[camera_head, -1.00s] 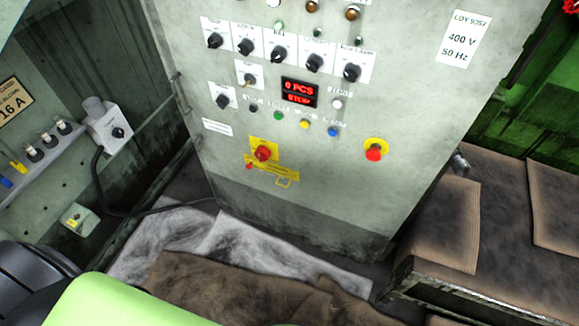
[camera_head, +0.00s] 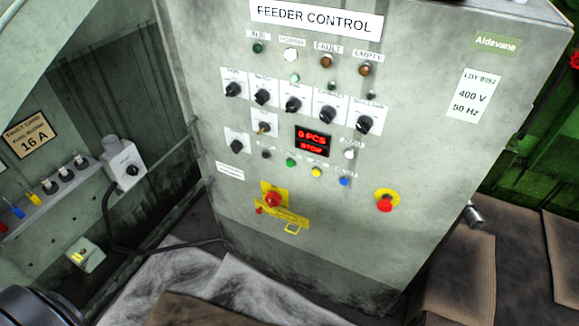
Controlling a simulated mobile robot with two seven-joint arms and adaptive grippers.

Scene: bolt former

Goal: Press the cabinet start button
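The grey control cabinet (camera_head: 340,245) headed "FEEDER CONTROL" fills the middle of the view. Its red display (camera_head: 312,144) reads "0 PCS" and "STOP". Below the display is a row of small push buttons: black (camera_head: 266,154), green (camera_head: 290,162), yellow (camera_head: 317,172) and blue (camera_head: 344,181). A white button (camera_head: 349,154) sits right of the display. Their labels are too small to read, so I cannot tell which is marked start. Neither of my grippers is in view.
A red emergency stop (camera_head: 386,203) is on the cabinet's lower right. A red switch on a yellow plate (camera_head: 272,200) is lower left. Black rotary knobs (camera_head: 292,104) line the upper part. A brown padded surface (camera_head: 460,280) is at the right, and a grey wall box (camera_head: 123,165) at the left.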

